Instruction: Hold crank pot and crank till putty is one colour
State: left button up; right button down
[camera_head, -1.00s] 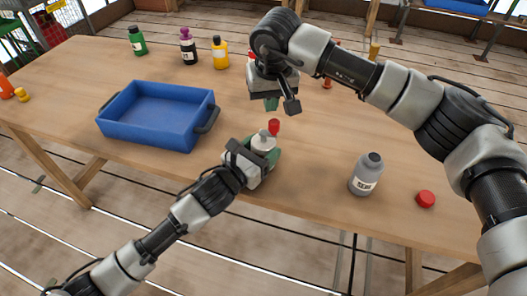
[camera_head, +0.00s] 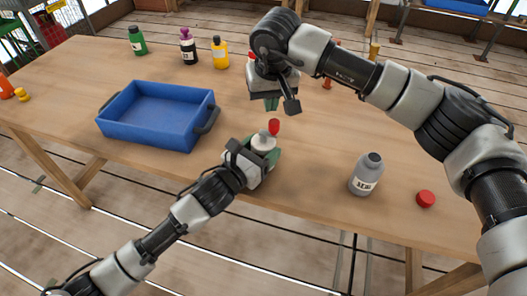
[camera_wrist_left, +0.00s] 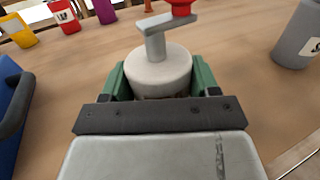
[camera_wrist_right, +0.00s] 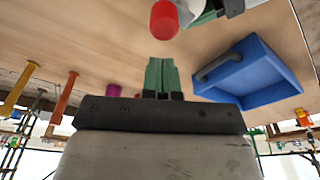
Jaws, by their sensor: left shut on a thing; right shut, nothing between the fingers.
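The crank pot (camera_head: 263,142) is a pale grey round pot with a grey crank arm (camera_wrist_left: 154,25) and a red knob (camera_head: 274,126) on top. It stands near the table's front edge. My left gripper (camera_head: 260,152) is shut on it, with green fingers on both sides in the left wrist view (camera_wrist_left: 160,80). The putty inside is hidden under the lid. My right gripper (camera_head: 271,104) is shut and empty, above the table beyond the pot. In the right wrist view its green fingers (camera_wrist_right: 161,75) are together, and the red knob (camera_wrist_right: 164,19) is apart from them.
A blue tray (camera_head: 112,127) stands left of the pot. A grey bottle (camera_head: 366,174) and a red cap (camera_head: 425,199) are to the right. The table between pot and grey bottle is clear.

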jog(key=shift+f, duration=0.25)
jog(key=shift+f, duration=1.3)
jog(key=shift+s+d, duration=0.1)
jog(key=shift+s, duration=0.2)
jog(key=shift+s, duration=0.2)
jog(key=shift+s+d, duration=0.25)
jog(key=shift+w, duration=0.3)
notch_tip(320, 180, up, 7)
dwell(0.9)
